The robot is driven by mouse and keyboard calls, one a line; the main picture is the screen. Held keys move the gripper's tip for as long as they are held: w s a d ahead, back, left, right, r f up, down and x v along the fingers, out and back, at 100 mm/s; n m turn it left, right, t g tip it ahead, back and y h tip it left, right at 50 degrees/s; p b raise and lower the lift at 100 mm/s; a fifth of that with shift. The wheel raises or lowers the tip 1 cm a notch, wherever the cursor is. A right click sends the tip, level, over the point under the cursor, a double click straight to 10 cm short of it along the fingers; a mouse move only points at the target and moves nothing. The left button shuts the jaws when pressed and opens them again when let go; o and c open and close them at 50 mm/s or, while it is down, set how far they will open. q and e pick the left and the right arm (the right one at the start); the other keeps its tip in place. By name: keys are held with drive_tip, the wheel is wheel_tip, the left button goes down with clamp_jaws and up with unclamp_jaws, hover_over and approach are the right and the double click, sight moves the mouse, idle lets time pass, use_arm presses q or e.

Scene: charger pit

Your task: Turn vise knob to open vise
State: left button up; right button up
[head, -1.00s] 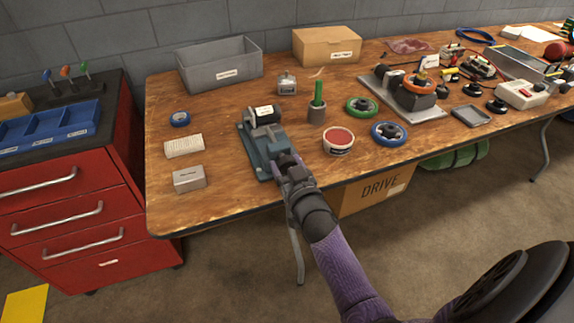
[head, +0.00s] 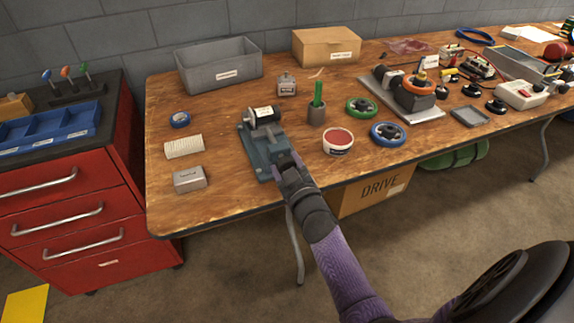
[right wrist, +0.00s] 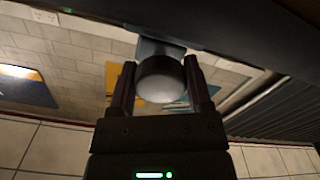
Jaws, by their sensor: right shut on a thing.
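The blue-grey vise (head: 256,150) stands near the front edge of the wooden table, left of its middle. A dark motor-like cylinder with a white label (head: 263,115) sits in it at the far end. My right gripper (head: 285,163) is at the vise's front end and hides the knob in the head view. In the right wrist view, the round grey vise knob (right wrist: 160,79) sits between the two fingers of my right gripper (right wrist: 162,85), which are shut on it. My left gripper is not in view.
A red drawer cabinet (head: 75,200) adjoins at left.

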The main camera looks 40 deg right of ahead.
drive_tip(key=shift+n, duration=2.2)
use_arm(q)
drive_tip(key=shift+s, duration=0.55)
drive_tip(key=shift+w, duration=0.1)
use_arm(e)
drive_tip(key=shift+n, duration=0.4)
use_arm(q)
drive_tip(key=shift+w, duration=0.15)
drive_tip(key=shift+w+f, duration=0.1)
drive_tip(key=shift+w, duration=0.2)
use_arm(e)
drive_tip(key=o, duration=1.2)
drive_tip(key=shift+c, duration=0.2)
drive_tip(key=shift+o, duration=0.6)
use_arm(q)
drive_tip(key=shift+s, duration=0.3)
